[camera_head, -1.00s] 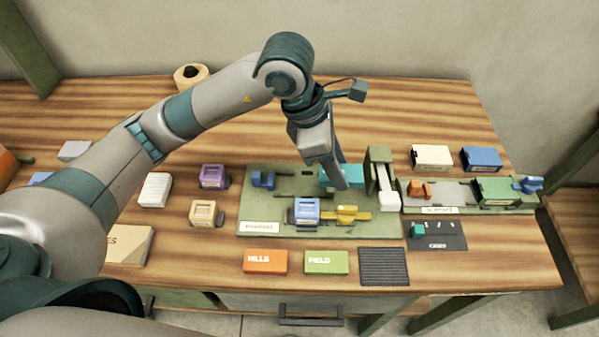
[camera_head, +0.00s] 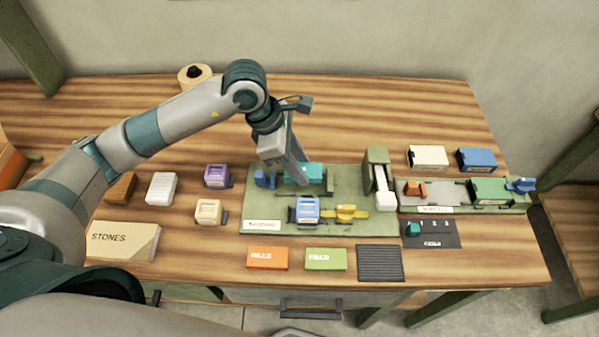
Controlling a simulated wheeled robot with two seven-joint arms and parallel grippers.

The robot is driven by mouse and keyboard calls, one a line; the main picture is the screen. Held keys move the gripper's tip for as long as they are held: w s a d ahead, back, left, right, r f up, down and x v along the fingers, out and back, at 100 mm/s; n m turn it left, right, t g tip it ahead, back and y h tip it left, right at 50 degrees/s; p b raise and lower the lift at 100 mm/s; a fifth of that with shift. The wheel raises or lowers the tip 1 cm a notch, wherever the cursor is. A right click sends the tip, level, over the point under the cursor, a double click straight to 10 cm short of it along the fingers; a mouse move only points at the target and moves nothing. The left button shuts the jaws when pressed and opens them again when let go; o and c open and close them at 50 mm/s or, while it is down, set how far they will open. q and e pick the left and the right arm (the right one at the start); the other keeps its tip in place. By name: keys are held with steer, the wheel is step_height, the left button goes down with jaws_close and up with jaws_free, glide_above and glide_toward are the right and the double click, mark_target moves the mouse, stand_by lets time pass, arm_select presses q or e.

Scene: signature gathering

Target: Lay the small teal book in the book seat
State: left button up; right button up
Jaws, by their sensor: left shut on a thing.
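The small teal book (camera_head: 311,171) is at my left gripper (camera_head: 303,180), over the rear middle of a green board (camera_head: 365,222). My left gripper is shut on the book, and its fingers hide part of it. Dark rails or slots (camera_head: 328,186) show on the board close around the book. They look like the book seat, but I cannot be sure. I cannot tell whether the book touches the board or hangs just above it. My right gripper is not in view.
A blue clamp (camera_head: 264,180) stands just left of the book. A blue block (camera_head: 306,209) and yellow piece (camera_head: 346,213) sit in front. A green post with a white lever (camera_head: 381,180) stands to the right. Orange (camera_head: 267,258) and green (camera_head: 326,260) books lie in front.

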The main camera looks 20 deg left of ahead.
arm_select(q)
step_height(320, 180, down, 3)
steer(key=shift+r+p, duration=0.15)
steer(key=shift+p, duration=0.6)
steer(key=shift+f, duration=0.5)
steer(key=shift+f, duration=0.15)
steer(key=o, duration=1.1)
steer(key=shift+c, duration=0.2)
steer(key=shift+r, duration=0.25)
